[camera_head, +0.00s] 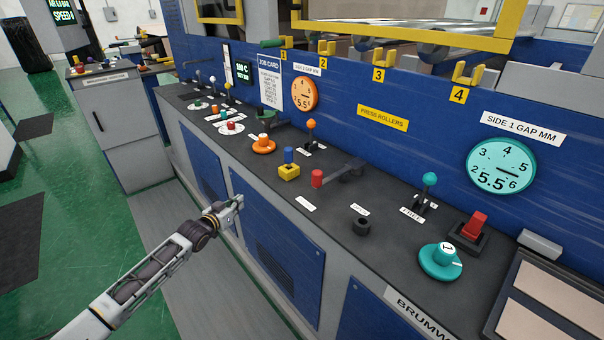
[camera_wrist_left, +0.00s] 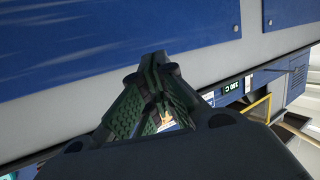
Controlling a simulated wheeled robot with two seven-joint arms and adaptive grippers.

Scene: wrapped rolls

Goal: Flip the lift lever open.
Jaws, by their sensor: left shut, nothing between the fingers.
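A lever with a red grip (camera_head: 317,178) and a dark flat arm (camera_head: 347,170) lies across the middle of the black console top. It looks like the lift lever, but I cannot read its label for certain. My left gripper (camera_head: 238,202) is shut and empty. In the head view it shows at the console's front edge, to the left of the red grip and apart from it. In the left wrist view the closed fingers (camera_wrist_left: 153,75) show against the blue and grey console front. My right gripper is not in view.
Nearby on the console (camera_head: 384,251) stand a yellow-and-blue knob (camera_head: 289,165), an orange-knobbed lever (camera_head: 310,130), a black socket (camera_head: 361,225), a teal-knobbed lever (camera_head: 428,185), a teal dial (camera_head: 440,262) and a red switch (camera_head: 473,225). The green floor in front is free.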

